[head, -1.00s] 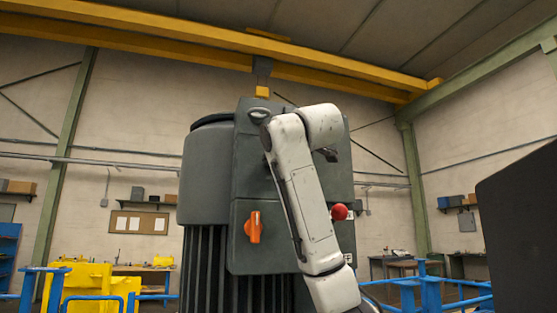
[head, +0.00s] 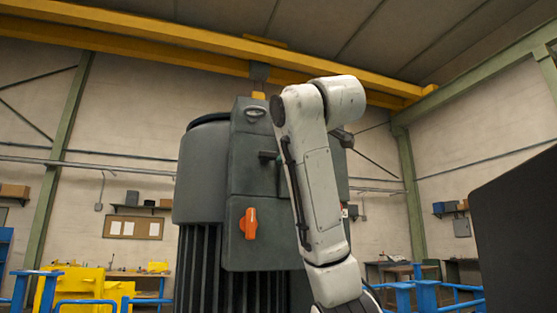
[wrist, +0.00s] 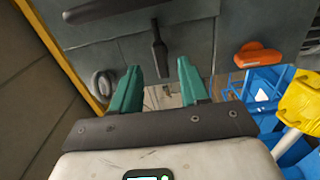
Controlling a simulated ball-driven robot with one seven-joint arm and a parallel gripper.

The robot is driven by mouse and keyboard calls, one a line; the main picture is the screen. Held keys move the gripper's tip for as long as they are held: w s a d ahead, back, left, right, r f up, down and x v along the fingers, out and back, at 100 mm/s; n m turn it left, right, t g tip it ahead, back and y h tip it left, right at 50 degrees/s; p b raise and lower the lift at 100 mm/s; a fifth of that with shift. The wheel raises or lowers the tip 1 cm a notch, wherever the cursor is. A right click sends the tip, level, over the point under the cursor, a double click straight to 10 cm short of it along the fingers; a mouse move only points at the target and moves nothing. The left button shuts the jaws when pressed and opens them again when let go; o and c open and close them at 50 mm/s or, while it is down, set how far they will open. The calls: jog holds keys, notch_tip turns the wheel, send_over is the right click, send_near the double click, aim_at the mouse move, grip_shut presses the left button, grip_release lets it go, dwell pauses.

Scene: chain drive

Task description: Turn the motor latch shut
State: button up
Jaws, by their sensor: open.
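The big grey motor housing (head: 205,175) stands ahead in the head view. On its front box are an orange turn handle (head: 249,223) and a dark lever (head: 268,155), partly behind my arm. I cannot tell for certain which is the motor latch. In the wrist view my gripper (wrist: 160,85) is open, its two green fingers apart with nothing between them. A dark lever (wrist: 159,47) points toward the gap, apart from the fingers. The orange handle (wrist: 258,54) is to the right. My gripper is hidden behind my arm in the head view.
A ring handle (head: 254,113) sits on the upper box; it also shows in the wrist view (wrist: 103,83). A dark bar (wrist: 110,8) crosses the wrist view's top. Blue rails (head: 425,295) and yellow equipment (head: 75,287) stand low. A dark panel (head: 515,215) is at right.

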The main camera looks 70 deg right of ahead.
jog(key=shift+b+v, duration=0.3)
jog(key=shift+v, duration=1.3)
